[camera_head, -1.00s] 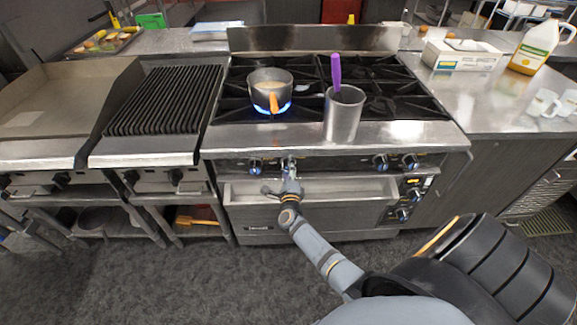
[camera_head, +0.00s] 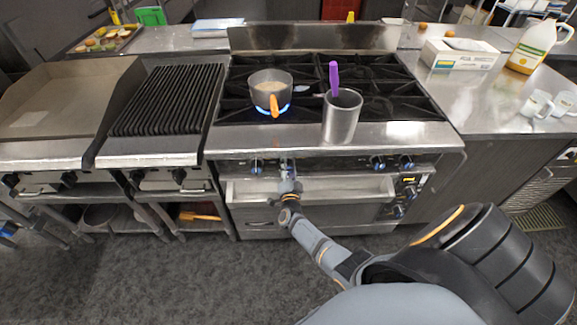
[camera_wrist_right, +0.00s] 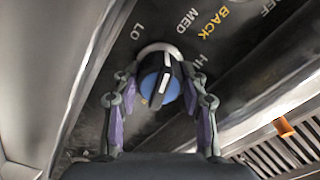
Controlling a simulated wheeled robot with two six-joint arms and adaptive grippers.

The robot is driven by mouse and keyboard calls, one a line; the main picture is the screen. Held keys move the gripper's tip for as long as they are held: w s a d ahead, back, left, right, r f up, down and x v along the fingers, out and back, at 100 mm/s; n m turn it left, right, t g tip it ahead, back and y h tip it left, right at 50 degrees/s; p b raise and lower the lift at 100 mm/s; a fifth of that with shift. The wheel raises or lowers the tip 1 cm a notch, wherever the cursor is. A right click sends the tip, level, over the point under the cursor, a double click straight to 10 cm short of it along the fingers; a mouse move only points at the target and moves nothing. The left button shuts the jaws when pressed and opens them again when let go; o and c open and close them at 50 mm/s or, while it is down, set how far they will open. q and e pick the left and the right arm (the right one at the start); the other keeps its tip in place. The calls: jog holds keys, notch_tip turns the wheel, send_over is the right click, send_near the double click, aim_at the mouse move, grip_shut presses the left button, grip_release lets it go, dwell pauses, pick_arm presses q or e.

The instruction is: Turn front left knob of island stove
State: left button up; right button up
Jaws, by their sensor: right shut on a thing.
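The island stove (camera_head: 330,138) has a row of knobs along its front panel. My right gripper (camera_head: 287,172) is at this panel, just right of the leftmost knob (camera_head: 257,166). In the right wrist view a black and blue knob (camera_wrist_right: 160,83) sits between the two fingers of my right gripper (camera_wrist_right: 160,100), which are closed around its sides. The panel beside it reads LO, MED, HI and OFF, with BACK in yellow. A pot (camera_head: 268,88) with an orange handle stands on a left burner with a blue flame under it. My left gripper is not in view.
A metal container (camera_head: 342,120) with a purple-handled utensil (camera_head: 334,78) stands near the stove's front. A grill (camera_head: 168,100) and griddle are on the left. A jug (camera_head: 533,46), a box (camera_head: 460,54) and mugs (camera_head: 537,104) stand on the right counter.

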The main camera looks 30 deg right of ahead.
jog(key=n+p, duration=0.1)
jog(key=n, duration=0.4)
jog(key=shift+n+p, duration=0.3)
jog(key=shift+a+f+n+p, duration=0.1)
jog(key=shift+n+p, duration=0.35)
jog(key=shift+n, duration=1.65)
jog(key=o, duration=1.2)
jog(key=shift+c, duration=0.2)
jog(key=v, duration=1.2)
